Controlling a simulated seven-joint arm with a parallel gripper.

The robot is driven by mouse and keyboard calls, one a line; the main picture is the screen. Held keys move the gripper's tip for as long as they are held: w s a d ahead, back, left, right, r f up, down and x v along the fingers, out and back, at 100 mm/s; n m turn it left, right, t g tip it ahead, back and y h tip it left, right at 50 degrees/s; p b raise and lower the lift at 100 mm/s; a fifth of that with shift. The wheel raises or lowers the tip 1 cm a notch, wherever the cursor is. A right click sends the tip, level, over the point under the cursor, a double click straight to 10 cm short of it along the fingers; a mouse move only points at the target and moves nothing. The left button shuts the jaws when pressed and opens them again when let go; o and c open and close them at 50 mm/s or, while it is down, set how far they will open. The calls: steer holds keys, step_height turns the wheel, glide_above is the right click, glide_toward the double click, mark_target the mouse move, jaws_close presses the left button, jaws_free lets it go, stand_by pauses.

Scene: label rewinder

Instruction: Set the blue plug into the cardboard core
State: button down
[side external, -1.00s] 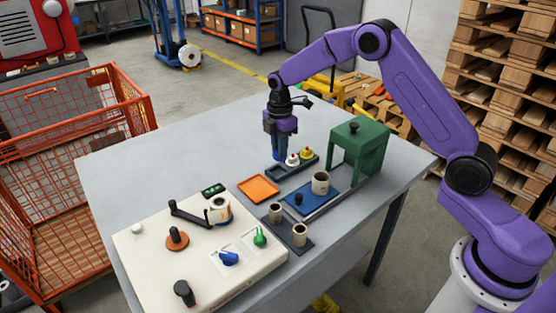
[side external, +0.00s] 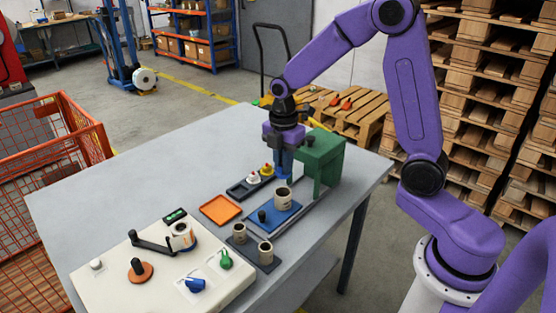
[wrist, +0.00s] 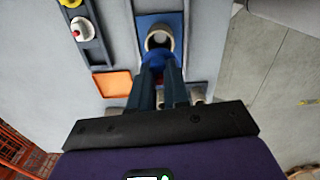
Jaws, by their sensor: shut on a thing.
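The blue plug (wrist: 157,57) is between the fingertips of my gripper (wrist: 159,70) in the wrist view, mostly covered by the fingers. The cardboard core (side external: 283,199) stands upright on a blue plate (side external: 291,218) in the side view. My gripper (side external: 283,172) points down just above the core, and I cannot tell the exact gap. In the wrist view the core (wrist: 173,42) shows as a pale ring with a dark opening, and the plug overlaps its near edge. The plug is hard to tell from the blue fingers in the side view.
A green frame (side external: 322,158) stands close behind the core. A dark tray (side external: 239,189) holds a white and a yellow plug. Two other cores (side external: 265,254) stand on a dark plate in front. An orange tray (side external: 221,209) lies left.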

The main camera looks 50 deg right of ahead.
steer(key=shift+f, duration=2.95)
steer(key=shift+f, duration=0.35)
steer(key=c, duration=1)
jaws_free()
step_height(320, 180, up, 18)
steer(key=shift+f, duration=0.25)
